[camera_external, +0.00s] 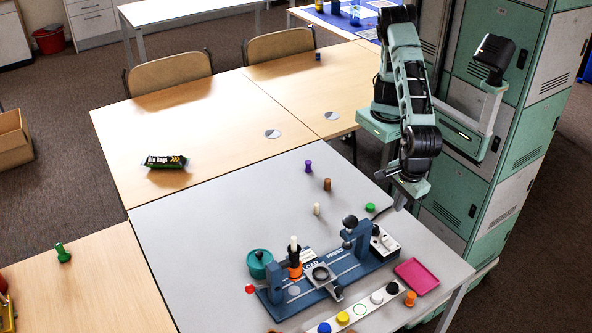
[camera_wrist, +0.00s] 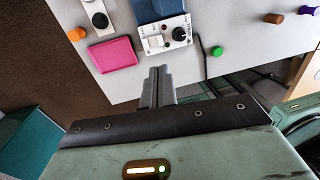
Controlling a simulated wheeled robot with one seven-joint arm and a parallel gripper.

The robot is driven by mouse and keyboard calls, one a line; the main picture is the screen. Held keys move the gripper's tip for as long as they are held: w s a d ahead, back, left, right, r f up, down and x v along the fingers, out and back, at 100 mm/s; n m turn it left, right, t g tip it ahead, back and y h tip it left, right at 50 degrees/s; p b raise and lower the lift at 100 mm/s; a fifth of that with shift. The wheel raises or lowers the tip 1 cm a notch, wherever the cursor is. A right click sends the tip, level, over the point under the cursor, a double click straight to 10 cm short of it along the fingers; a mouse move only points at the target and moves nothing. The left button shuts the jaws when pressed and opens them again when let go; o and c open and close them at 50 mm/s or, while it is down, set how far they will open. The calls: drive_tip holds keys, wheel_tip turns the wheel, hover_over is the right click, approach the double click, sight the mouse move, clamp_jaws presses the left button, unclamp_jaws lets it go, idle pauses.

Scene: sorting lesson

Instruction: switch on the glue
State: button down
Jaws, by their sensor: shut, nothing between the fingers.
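The glue control box (camera_external: 384,243) is a small white box at the right end of the blue machine (camera_external: 330,277) on the grey table. In the wrist view, the white box (camera_wrist: 166,34) has a black knob (camera_wrist: 180,34) and a pale switch (camera_wrist: 154,41) on its top. I cannot tell the switch's position. My gripper (camera_external: 400,201) hangs at the table's right edge, behind and right of the box. In the wrist view, my gripper (camera_wrist: 158,74) is shut and empty, its fingertips apart from the box.
A pink tray (camera_external: 417,276) and a strip with coloured buttons (camera_external: 360,309) lie in front. A green piece (camera_external: 370,207) stands near a black cable behind the box. Brown (camera_external: 327,184), purple (camera_external: 308,166) and cream (camera_external: 317,209) pegs stand farther back. The table's left part is clear.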

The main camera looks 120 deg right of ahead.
sight(385, 239)
drive_tip(key=f, duration=0.4)
drive_tip(key=d+f, duration=0.1)
drive_tip(key=f, duration=0.3)
drive_tip(key=d+f, duration=0.1)
drive_tip(key=f, duration=0.4)
drive_tip(key=shift+f, duration=0.15)
drive_tip(key=shift+d+f+y, duration=0.1)
drive_tip(key=shift+f+y, duration=0.1)
drive_tip(key=shift+y, duration=0.1)
drive_tip(key=shift+a+r, duration=0.2)
drive_tip(key=shift+a, duration=0.6)
drive_tip(key=shift+p, duration=0.3)
drive_tip(key=r+p, duration=0.4)
drive_tip(key=r, duration=0.1)
drive_tip(key=shift+d+p, duration=0.35)
drive_tip(key=shift+p, duration=0.05)
wheel_tip(385, 239, up, 9)
drive_tip(key=d+b, duration=0.1)
drive_tip(key=shift+d, duration=0.15)
